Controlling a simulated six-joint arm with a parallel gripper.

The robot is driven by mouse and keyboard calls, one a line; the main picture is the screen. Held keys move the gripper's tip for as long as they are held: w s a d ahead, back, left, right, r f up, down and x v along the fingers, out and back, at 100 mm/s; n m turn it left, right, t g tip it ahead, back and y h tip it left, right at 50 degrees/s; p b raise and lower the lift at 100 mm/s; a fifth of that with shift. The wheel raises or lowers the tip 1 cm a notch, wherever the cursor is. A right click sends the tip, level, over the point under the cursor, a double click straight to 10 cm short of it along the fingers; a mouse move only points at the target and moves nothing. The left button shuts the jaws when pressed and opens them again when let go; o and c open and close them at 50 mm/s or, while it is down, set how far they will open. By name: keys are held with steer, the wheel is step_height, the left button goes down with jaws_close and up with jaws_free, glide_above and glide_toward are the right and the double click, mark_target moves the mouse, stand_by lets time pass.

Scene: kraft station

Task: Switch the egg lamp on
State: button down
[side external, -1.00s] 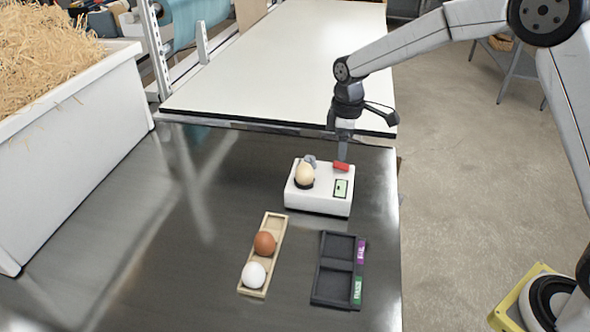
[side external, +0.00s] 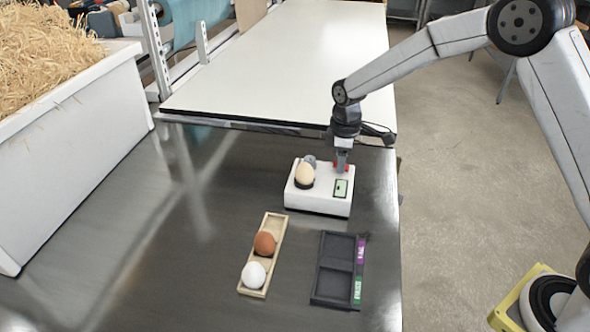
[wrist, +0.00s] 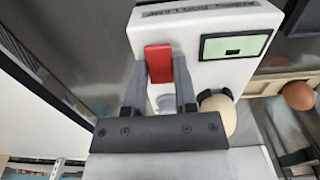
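The egg lamp (side external: 318,202) is a white box on the dark metal table; it also shows in the wrist view (wrist: 213,22). It has a red switch (wrist: 159,63) and a pale green display (wrist: 236,45). A beige egg (side external: 304,175) sits upright on its left part. My gripper (wrist: 159,68) is down at the switch, one finger on each side of it. The fingers are apart by about the switch's width; whether they press on it cannot be told. In the side view, my gripper (side external: 342,168) partly hides the switch.
A wooden tray (side external: 274,226) in front holds a brown egg (side external: 264,243) and a white egg (side external: 253,274). To its right lies an empty black two-part tray (side external: 331,304) with purple and green labels. A white bin of straw (side external: 70,150) stands left. A pale board (side external: 270,70) lies behind.

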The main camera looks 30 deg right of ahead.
steer(key=shift+w+a+g+h, duration=0.1)
steer(key=shift+g+h, duration=0.3)
stand_by(0.3)
steer(key=shift+c, duration=2)
jaws_free()
steer(key=shift+r, duration=0.1)
steer(key=shift+w+a+r, duration=0.15)
steer(key=shift+r, duration=1.75)
steer(key=shift+w+a+r, duration=0.15)
steer(key=shift+r, duration=1.75)
